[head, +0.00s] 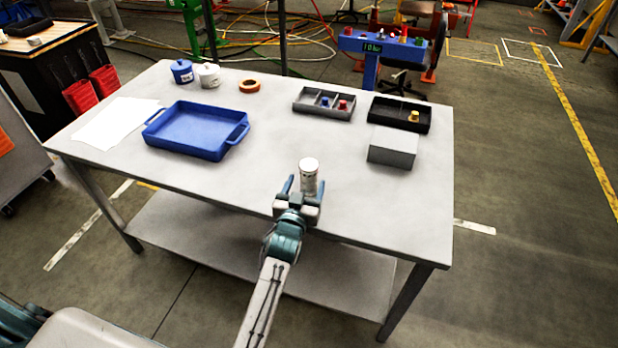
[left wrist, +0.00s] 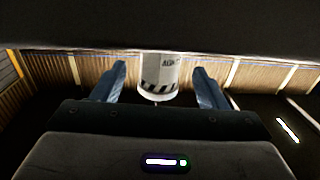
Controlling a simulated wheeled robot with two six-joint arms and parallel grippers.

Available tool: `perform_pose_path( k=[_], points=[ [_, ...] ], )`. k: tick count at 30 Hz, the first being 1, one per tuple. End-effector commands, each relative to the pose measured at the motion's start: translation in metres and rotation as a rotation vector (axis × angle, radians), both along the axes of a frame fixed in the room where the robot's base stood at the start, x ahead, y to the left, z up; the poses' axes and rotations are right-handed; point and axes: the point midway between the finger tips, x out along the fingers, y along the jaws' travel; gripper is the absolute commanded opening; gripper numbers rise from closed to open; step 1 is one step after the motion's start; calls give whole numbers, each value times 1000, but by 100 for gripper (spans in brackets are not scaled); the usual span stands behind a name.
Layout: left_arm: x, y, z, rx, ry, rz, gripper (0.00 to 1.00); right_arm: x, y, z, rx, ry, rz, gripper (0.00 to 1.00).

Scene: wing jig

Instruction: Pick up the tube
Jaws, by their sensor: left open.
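The tube (head: 309,176) is a short white cylinder with a pale cap, standing upright near the table's front edge in the head view. In the left wrist view the tube (left wrist: 158,76) shows dark lettering and a black-and-white striped band at its lower end. My left gripper (head: 304,187) is open, with its two blue fingers on either side of the tube. In the left wrist view the left gripper (left wrist: 160,84) has a gap between each finger and the tube. My right gripper is not in view.
On the grey table (head: 270,150) stand a blue tray (head: 190,133), a grey divided tray (head: 323,104), a black tray (head: 399,113) and a grey box (head: 393,147). Two small pots and an orange tape roll (head: 249,86) stand at the back. The table's middle is clear.

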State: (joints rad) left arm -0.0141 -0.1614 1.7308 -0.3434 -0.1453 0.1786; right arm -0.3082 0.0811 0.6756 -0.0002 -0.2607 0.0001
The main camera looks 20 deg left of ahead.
Motion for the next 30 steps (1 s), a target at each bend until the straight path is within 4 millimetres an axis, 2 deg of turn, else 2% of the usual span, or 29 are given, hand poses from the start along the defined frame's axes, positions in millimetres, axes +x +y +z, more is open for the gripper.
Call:
perform_pose_path(
  k=[3,6,13,14,21,22,30],
  points=[
    [18,1,0,3,0,0,67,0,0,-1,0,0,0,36],
    [26,1,0,1,1,0,67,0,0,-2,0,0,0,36],
    [27,2,0,1,1,0,67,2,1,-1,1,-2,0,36],
    [27,1,0,1,1,0,65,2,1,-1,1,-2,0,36],
    [27,1,0,0,1,0,18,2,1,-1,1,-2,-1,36],
    [27,1,0,0,1,0,15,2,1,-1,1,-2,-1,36],
    [27,1,2,0,1,0,15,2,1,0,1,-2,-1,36]
  ],
)
